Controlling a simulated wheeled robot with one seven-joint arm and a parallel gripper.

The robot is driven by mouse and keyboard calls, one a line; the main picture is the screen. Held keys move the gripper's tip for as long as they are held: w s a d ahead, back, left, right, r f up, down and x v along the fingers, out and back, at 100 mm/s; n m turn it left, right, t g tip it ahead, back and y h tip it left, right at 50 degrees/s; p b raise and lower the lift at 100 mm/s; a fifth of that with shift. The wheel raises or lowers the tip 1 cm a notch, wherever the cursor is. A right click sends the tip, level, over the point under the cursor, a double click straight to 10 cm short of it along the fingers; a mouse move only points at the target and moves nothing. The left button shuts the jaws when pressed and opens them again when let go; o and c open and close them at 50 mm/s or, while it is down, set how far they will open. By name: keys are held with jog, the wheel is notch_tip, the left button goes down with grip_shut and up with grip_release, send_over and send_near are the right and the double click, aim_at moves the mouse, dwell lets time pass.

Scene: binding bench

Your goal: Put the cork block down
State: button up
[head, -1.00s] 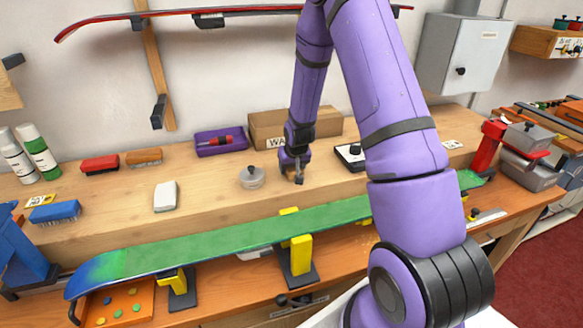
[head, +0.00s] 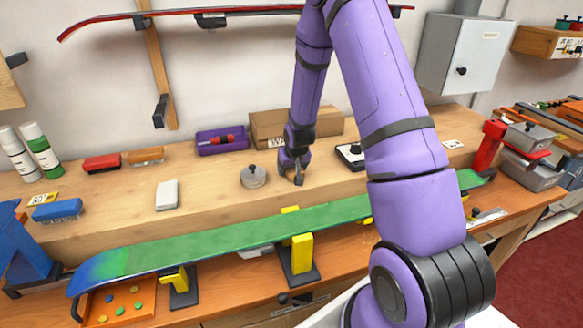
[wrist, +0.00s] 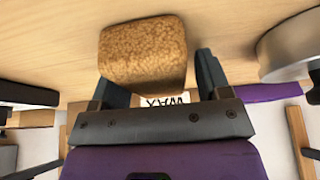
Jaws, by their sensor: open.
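The cork block (wrist: 143,55), brown and speckled with rounded edges, shows in the wrist view against the pale wooden bench top. It sits between the two fingers of my gripper (wrist: 154,78). The fingers are open, with a clear gap between the block and the right finger; the left finger is partly hidden by the block. In the head view my gripper (head: 294,176) points down at the bench top (head: 225,195), right of a round grey lidded tin (head: 253,176). The block is hardly distinguishable there, and its contact with the bench is hard to see.
A green board (head: 220,240) lies on yellow-topped supports along the bench front. A cardboard box (head: 268,126) and a purple tray (head: 210,147) stand behind my gripper. A white block (head: 167,195) lies to the left, with bare wood between it and the tin.

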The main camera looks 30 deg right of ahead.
jog(key=shift+s+d+f, duration=0.2)
jog(key=shift+s+d, duration=0.1)
jog(key=shift+r, duration=0.2)
jog(key=s+a+r, duration=0.3)
jog(key=s+r, duration=0.2)
jog(key=r, duration=0.5)
jog(key=s+a+r+n, duration=0.1)
jog(key=s+a+r, duration=0.35)
jog(key=r, duration=0.45)
jog(key=s+a+r, duration=0.2)
jog(key=s+r, duration=0.4)
jog(key=r, duration=0.4)
jog(key=s+a+r+n, duration=0.1)
jog(key=s+a+r, duration=0.2)
jog(key=s, duration=0.6)
jog(key=s+a+r+n+y, duration=0.1)
jog(key=s+a+r, duration=0.2)
jog(key=s, duration=0.6)
jog(key=shift+r+t, duration=0.3)
jog(key=shift+r, duration=0.55)
jog(key=shift+o, duration=0.4)
